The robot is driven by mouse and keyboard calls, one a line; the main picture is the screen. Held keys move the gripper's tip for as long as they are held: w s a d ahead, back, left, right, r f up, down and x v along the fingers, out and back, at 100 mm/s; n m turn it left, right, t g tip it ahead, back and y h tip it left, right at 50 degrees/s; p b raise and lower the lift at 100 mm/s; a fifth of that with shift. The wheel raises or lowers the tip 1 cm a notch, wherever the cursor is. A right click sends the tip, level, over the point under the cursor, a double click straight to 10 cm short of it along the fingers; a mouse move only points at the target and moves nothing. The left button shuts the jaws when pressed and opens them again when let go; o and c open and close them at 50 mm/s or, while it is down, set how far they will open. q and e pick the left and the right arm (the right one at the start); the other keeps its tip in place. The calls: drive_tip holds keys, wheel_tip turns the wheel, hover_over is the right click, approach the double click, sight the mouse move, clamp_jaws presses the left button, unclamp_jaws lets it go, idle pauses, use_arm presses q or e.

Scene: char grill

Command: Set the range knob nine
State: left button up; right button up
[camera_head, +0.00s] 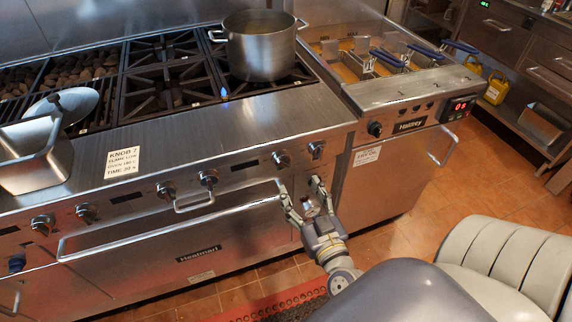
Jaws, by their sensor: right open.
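The steel range has a row of knobs along its front panel, and I cannot read any number marking knob nine. At the right end are a knob (316,149) and another knob (281,159). Farther left are a knob (208,180), a knob (166,191), a knob (87,213) and a knob (42,224). My right gripper (301,187) is open and empty, with its fingers pointing up at the panel just below the two rightmost knobs. It appears apart from them. My left gripper is not in view.
A card (123,162) on the range reads "KNOB 7". The oven handle (165,222) runs across the front. A fryer (385,165) adjoins on the right.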

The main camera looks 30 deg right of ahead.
sight(285, 164)
drive_tip(key=p+x, duration=0.1)
drive_tip(key=x, duration=0.9)
drive_tip(key=shift+w+a, duration=0.1)
drive_tip(key=shift+w, duration=0.25)
drive_tip(key=c, duration=1)
